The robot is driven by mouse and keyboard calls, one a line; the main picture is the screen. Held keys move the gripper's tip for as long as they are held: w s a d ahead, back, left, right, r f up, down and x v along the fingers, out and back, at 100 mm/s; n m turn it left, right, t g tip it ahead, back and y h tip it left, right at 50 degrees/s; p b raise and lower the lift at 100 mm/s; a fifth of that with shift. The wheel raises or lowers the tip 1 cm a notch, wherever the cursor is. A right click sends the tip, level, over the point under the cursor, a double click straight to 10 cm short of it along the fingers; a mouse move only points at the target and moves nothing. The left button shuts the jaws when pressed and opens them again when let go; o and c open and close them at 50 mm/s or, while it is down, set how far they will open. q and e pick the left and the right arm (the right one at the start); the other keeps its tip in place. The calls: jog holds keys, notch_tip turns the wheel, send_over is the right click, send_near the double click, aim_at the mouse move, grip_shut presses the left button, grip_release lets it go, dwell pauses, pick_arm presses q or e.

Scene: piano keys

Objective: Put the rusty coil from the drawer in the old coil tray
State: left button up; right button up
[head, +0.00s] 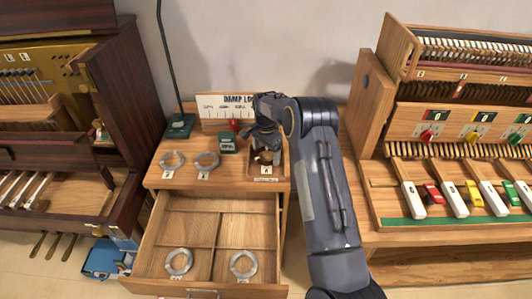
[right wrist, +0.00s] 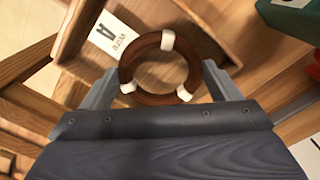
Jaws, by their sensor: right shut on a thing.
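The rusty coil (head: 264,158) is a dark brown ring with white ties; it shows clearly in the right wrist view (right wrist: 192,68). My right gripper (head: 267,148) is shut on it, with one finger on each side of the ring in the right wrist view (right wrist: 160,86). The coil is at the small wooden tray (head: 284,168) on the right of the cabinet top. A white card marked A lies by the coil. I cannot tell whether the coil touches the tray floor. The open drawer (head: 211,226) below holds two silvery coils in its front compartments. My left gripper is not in view.
Two silvery coils (head: 172,160) (head: 207,161) lie on the cabinet top, left of the tray. A green box (head: 227,143) and a lamp base (head: 180,126) stand behind them. A keyboard mechanism (head: 455,185) is on the right, and a dark piano (head: 60,130) is on the left.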

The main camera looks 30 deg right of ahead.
jog(key=shift+f, duration=0.55)
jog(key=shift+f, duration=0.2)
jog(key=o, duration=0.9)
jog(key=shift+o, duration=0.2)
notch_tip(320, 180, up, 12)
jog(key=b, duration=0.1)
jog(key=s+a+r+n+t+y, duration=0.1)
jog(key=s+a+r+n+t, duration=0.15)
jog(key=s+r, duration=0.6)
jog(key=s+a+r+n+t+y, duration=0.1)
jog(key=s+a+r+n, duration=0.15)
jog(key=s, duration=0.45)
jog(key=s+a+r+n+y, duration=0.1)
jog(key=s+a+n, duration=0.25)
jog(key=s, duration=0.35)
jog(key=s+a+r+n+t, duration=0.1)
jog(key=s+a+n, duration=0.1)
jog(key=s+a, duration=0.35)
jog(key=s+a+f+n+t, duration=0.1)
jog(key=s+a+f+n, duration=0.2)
jog(key=s, duration=0.6)
jog(key=shift+s+f+y, duration=0.4)
jog(key=shift+f, duration=0.25)
